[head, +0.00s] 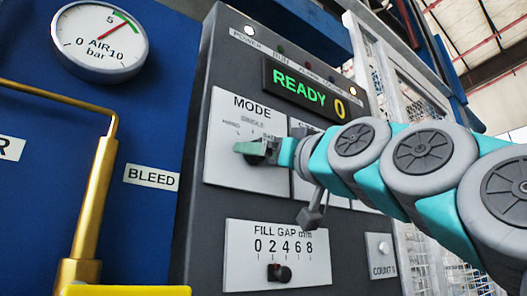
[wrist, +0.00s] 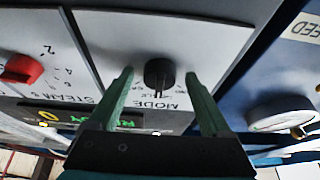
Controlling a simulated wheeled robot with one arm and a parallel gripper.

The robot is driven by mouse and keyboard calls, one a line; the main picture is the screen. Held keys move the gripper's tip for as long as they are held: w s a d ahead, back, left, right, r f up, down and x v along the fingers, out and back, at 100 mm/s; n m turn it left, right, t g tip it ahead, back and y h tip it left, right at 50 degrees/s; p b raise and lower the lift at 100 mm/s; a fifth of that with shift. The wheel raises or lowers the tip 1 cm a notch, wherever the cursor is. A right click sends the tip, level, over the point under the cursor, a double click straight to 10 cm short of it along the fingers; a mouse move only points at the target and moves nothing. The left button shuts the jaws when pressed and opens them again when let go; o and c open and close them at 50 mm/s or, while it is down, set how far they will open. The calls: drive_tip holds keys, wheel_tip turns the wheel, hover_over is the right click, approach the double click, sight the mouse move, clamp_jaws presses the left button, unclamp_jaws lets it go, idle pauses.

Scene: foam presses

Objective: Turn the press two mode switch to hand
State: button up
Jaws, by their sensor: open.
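The mode switch (wrist: 159,72) is a round black knob on a white plate marked MODE (head: 228,125). In the wrist view it sits between the two green fingers of my gripper (wrist: 160,76), which is open with a gap on each side of the knob.
A green display (head: 302,92) reads READY 0. A FILL GAP slider plate (head: 277,255) is below. A red knob (wrist: 20,70) is beside the mode plate in the wrist view. A blue panel at left carries an air gauge (head: 99,40) and a brass pipe (head: 92,205).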

clamp_jaws()
idle(0.7)
